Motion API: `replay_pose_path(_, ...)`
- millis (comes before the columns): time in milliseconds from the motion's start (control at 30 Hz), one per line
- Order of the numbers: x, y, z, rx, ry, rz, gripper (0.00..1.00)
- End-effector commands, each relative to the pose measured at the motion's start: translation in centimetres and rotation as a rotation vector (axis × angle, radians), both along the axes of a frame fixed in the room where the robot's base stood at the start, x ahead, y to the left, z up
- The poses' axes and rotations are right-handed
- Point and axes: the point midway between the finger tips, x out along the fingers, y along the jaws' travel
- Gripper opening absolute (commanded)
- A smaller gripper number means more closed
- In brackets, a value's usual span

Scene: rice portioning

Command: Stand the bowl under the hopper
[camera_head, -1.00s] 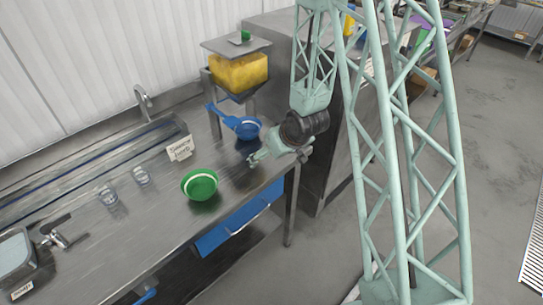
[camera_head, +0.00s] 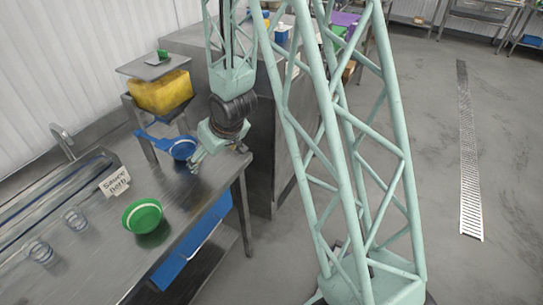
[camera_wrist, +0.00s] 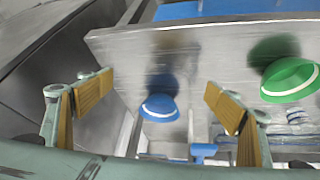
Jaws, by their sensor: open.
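The hopper (camera_head: 160,92), a yellow-filled box on a stand, is at the back of the steel counter in the head view. A blue bowl (camera_head: 183,148) with a white band sits on the counter in front of it. A green bowl (camera_head: 142,215) with a white band stands farther forward. My gripper (camera_head: 197,163) is at the blue bowl's near right side. In the wrist view my gripper (camera_wrist: 158,92) is open and empty; the blue bowl (camera_wrist: 160,109) shows between its fingers, apparently beyond them. The green bowl (camera_wrist: 290,80) is right of the fingers.
A blue handle-like part (camera_head: 150,138) lies left of the blue bowl; whether they join is unclear. Two clear glasses (camera_head: 75,219) and a sign (camera_head: 114,182) are on the left of the counter (camera_head: 95,262). A steel cabinet (camera_head: 262,120) stands right of the hopper.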

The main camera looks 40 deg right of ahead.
Motion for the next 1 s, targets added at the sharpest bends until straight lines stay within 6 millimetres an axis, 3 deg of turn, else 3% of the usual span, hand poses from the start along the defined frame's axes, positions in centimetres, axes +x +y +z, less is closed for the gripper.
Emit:
replay_pose_path(467, -3.3, -0.4, 8.0, -0.038, 0.025, -0.037, 0.83)
replay_pose_path(1000, -9.0, -0.2, 16.0, -0.058, 0.057, -0.082, 0.83)
